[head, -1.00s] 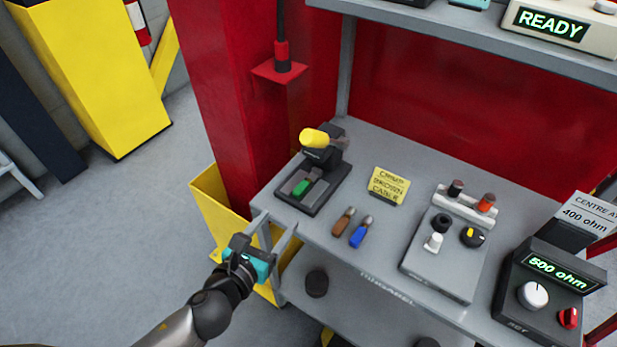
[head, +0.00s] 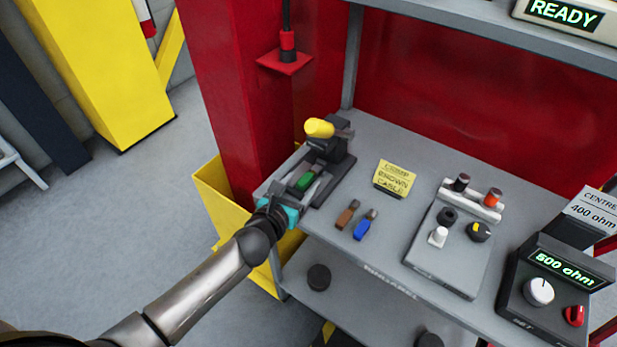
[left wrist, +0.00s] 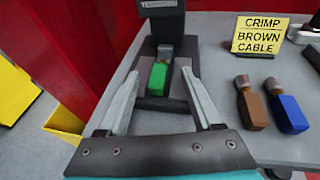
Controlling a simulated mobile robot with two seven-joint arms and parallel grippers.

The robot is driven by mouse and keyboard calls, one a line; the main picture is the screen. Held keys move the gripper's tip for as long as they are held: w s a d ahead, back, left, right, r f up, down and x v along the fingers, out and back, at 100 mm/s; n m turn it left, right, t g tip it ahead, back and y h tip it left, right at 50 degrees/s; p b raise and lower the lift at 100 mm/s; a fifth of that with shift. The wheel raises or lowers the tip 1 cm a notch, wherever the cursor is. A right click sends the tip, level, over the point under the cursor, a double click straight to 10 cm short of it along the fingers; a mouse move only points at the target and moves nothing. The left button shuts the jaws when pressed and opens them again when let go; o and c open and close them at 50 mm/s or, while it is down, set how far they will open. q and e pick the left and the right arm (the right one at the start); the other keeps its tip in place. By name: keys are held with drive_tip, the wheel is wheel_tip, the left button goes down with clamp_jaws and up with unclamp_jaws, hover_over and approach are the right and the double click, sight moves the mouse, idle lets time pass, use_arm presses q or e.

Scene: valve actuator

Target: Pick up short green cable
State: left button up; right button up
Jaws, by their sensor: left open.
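The short green cable (head: 306,180) lies in the black crimping tool (head: 336,158), which has a yellow handle end and stands at the left end of the grey bench. In the left wrist view the green cable (left wrist: 157,76) lies ahead, between the lines of my two fingers. My left gripper (head: 296,186) is open, its fingers reaching over the front of the tool's base on either side of the cable. In the left wrist view my open left gripper (left wrist: 163,80) holds nothing. I cannot tell whether a finger touches the cable. My right gripper is not in view.
A brown cable (head: 347,214) and a blue cable (head: 365,225) lie on the bench to the right. Behind them is a yellow "crimp brown cable" sign (head: 392,178). A grey panel with knobs (head: 445,253) stands further right. A red column (head: 228,100) rises behind left.

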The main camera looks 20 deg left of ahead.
sight(309, 177)
use_arm(q)
drive_tip(key=shift+x, duration=1.45)
drive_tip(key=shift+a, duration=0.1)
clamp_jaws()
